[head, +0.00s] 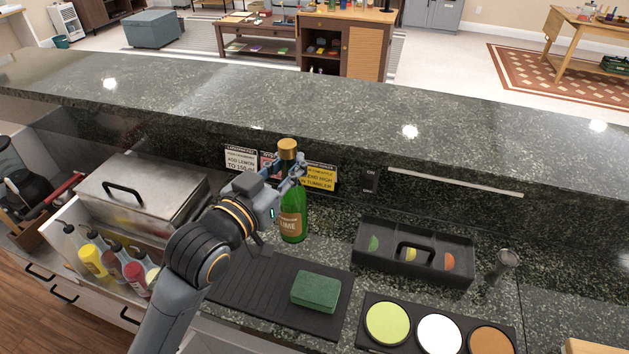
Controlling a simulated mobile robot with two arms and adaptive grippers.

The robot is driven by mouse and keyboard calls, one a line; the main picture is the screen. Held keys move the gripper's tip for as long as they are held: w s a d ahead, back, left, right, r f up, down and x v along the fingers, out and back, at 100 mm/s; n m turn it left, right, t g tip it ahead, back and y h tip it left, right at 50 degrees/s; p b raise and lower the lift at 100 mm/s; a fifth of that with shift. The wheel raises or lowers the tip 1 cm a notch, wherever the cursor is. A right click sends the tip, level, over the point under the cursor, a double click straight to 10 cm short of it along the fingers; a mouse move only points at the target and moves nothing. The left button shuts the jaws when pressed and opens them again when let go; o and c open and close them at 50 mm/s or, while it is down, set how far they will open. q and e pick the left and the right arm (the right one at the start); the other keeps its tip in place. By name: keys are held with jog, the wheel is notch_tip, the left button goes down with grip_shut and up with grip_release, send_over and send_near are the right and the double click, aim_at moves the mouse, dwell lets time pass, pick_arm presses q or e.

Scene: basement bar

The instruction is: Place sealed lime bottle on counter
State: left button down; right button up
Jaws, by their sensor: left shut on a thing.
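A green bottle (292,222) with a label reading LIME and a gold cap stands upright in the middle of the head view, over the lower dark stone counter (325,222). My left gripper (292,176) is shut around the bottle's upper part, below the cap. Its fingers hide part of the bottle's shoulder and neck. The bottle's base looks at or just above the lower counter behind the black mat; I cannot tell whether it touches. My right gripper is not in view.
The raised counter ledge (330,100) behind is clear. A ribbed black mat (245,297) holds a green sponge (316,292). A black caddy (413,252), a tray of coloured discs (438,334) and a metal jigger (502,263) are right. A lidded steel box (150,188) and squeeze bottles (112,262) are left.

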pick_arm(q)
jog(key=w+d+f+p, duration=0.2)
jog(key=w+d+f, duration=0.1)
jog(key=w+f, duration=0.5)
notch_tip(320, 180, down, 2)
jog(key=shift+d+f+p, duration=0.25)
jog(key=shift+d+p, duration=0.1)
jog(key=shift+d, duration=0.05)
jog(key=shift+w, duration=0.1)
jog(key=shift+f, duration=0.15)
jog(key=c, duration=1.2)
grip_release()
jog(key=shift+f, duration=0.1)
jog(key=shift+o, duration=0.2)
